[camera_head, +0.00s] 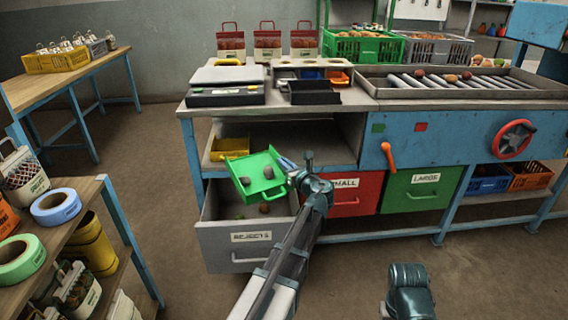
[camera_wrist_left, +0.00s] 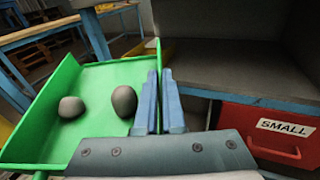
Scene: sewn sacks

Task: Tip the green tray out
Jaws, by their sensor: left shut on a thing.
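The green tray (camera_head: 258,176) is held above the open grey drawer labelled REJECTS (camera_head: 250,238). It looks somewhat tilted; I cannot tell how much. Two dull round lumps, like potatoes, lie in the tray; the wrist view shows one lump (camera_wrist_left: 71,107) and another lump (camera_wrist_left: 124,101) near my fingers. My left gripper (camera_head: 288,164) is shut on the tray's right edge, and its blue fingers also show in the left wrist view (camera_wrist_left: 159,102). A brownish lump (camera_head: 264,208) shows below the tray, at the drawer.
A red SMALL drawer (camera_head: 352,193) and a green LARGE drawer (camera_head: 420,189) are shut to the right. A yellow bin (camera_head: 230,147) sits on the shelf behind the tray. A roller conveyor (camera_head: 455,82) is on the bench. A shelf with tape rolls (camera_head: 57,206) stands at left.

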